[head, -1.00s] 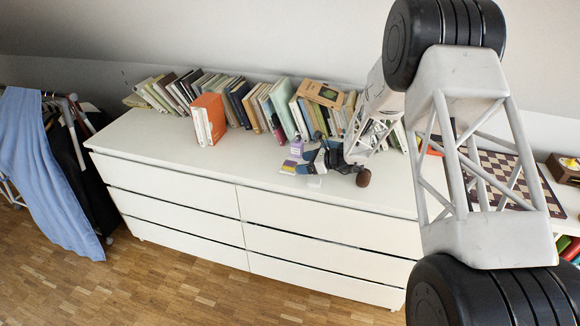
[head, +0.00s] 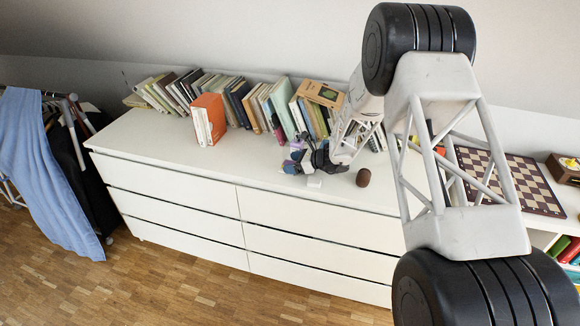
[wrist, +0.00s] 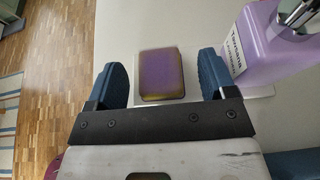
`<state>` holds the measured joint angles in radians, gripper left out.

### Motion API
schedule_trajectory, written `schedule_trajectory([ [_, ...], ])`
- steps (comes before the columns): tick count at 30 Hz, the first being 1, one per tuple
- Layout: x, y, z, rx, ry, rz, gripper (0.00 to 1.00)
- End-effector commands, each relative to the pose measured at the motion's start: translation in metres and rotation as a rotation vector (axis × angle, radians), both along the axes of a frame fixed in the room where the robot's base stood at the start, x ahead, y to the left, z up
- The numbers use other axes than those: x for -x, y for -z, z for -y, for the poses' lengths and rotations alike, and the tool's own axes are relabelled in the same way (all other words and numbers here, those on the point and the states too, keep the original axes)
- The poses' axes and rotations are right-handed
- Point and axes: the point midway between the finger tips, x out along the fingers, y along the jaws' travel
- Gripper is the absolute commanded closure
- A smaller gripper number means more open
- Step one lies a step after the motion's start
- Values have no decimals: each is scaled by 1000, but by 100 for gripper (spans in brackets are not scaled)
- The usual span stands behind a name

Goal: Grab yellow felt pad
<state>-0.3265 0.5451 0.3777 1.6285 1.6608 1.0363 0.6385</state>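The felt pad (wrist: 162,73) shows in the wrist view as a rounded rectangle with a purple and dull yellow top. It lies flat on a pale, thin-edged surface. My gripper (head: 296,163) is open, low over the white dresser top in the head view. In the wrist view its two blue fingers stand to the left and right of the pad, with a gap on each side. They do not appear to touch it. In the head view my gripper hides most or all of the pad.
A lilac bottle (wrist: 268,45) with a metal pump stands close to the right finger. A small white block (head: 314,182) and a brown egg-shaped thing (head: 363,177) lie near my gripper. Books (head: 240,103) line the back of the dresser (head: 160,150). Its left front top is clear.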

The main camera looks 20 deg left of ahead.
Motion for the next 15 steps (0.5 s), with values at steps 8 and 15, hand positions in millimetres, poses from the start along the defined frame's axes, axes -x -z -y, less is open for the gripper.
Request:
schedule_trajectory([
  [8, 4, 9, 0, 7, -2, -9, 23],
  [15, 5, 11, 0, 7, -2, -12, 28],
])
